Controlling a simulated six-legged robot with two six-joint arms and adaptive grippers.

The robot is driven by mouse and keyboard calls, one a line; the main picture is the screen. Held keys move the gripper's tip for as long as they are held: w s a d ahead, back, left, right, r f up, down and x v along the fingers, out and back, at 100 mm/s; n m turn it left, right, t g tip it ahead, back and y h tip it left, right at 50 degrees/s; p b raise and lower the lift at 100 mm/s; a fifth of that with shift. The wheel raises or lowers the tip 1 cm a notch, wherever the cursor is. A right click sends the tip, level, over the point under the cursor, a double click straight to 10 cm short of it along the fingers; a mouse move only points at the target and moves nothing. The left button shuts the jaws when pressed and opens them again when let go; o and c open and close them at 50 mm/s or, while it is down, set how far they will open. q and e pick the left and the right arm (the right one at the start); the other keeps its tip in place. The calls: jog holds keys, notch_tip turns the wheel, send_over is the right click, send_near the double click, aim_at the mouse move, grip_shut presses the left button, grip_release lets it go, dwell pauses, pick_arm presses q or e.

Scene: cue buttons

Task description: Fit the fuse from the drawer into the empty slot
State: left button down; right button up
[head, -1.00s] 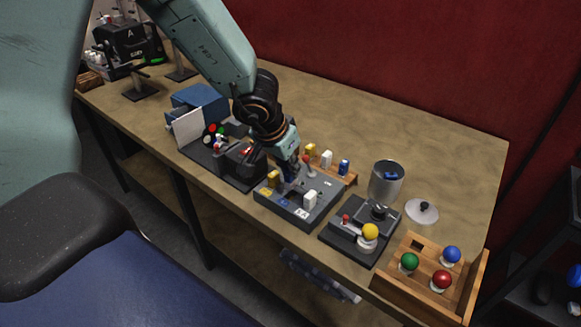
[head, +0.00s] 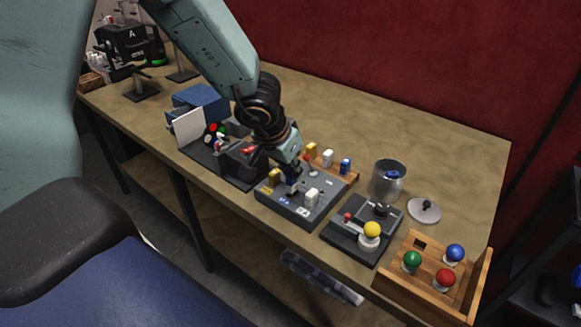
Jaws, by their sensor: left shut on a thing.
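A dark grey fuse panel (head: 318,213) lies near the front edge of the bench. A yellow fuse (head: 274,178) stands at its left and a white fuse (head: 312,196) towards its right. My left gripper (head: 290,168) points down over the panel between these two and is shut on a dark blue fuse (head: 291,181). The gripper partly hides this fuse, and I cannot tell whether its lower end is inside the slot. My right gripper is not in view.
Behind the panel, a wooden rack (head: 352,179) holds spare yellow, white and blue fuses.

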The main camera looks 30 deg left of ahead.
pick_arm(q)
jog(key=shift+w+f, duration=0.1)
jog(key=shift+f, duration=0.05)
dwell(0.4)
jog(key=shift+w+a+f, duration=0.1)
jog(key=shift+a+f, duration=0.05)
jog(key=shift+f, duration=0.05)
jog(key=shift+r, duration=0.1)
dwell(0.4)
jog(key=shift+f+p, duration=0.2)
jog(key=shift+p, duration=0.25)
dwell(0.6)
